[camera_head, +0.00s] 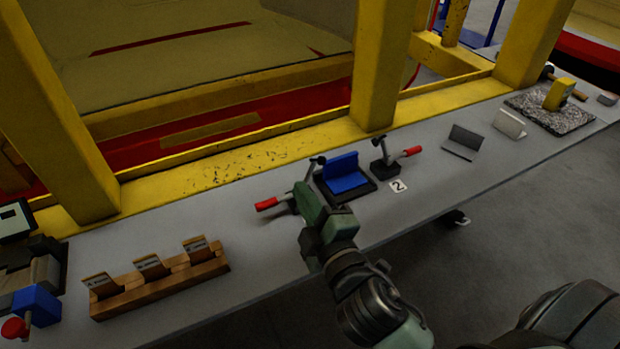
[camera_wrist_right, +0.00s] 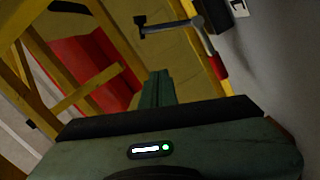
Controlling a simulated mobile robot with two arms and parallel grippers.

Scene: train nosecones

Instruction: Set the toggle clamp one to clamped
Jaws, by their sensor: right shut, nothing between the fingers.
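Toggle clamp one has a red handle (camera_head: 267,204) that sticks out to the left, and a dark plunger tip (camera_head: 318,161) by the blue block. My right gripper (camera_head: 303,192) hides most of its body in the head view. In the right wrist view its grey bar and red handle (camera_wrist_right: 217,68) show, with a label beside its dark base. My right gripper, also in the wrist view (camera_wrist_right: 157,85), is shut and empty, close to the clamp; contact cannot be told. The blue block (camera_head: 344,173) sits in a black fixture between the two clamps. My left gripper is out of view.
A second clamp (camera_head: 385,164), with red handle to the right, stands beside the number 2 label (camera_head: 398,186). A wooden card holder (camera_head: 160,284) is at left. Yellow posts (camera_head: 379,65) rise behind the grey bench.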

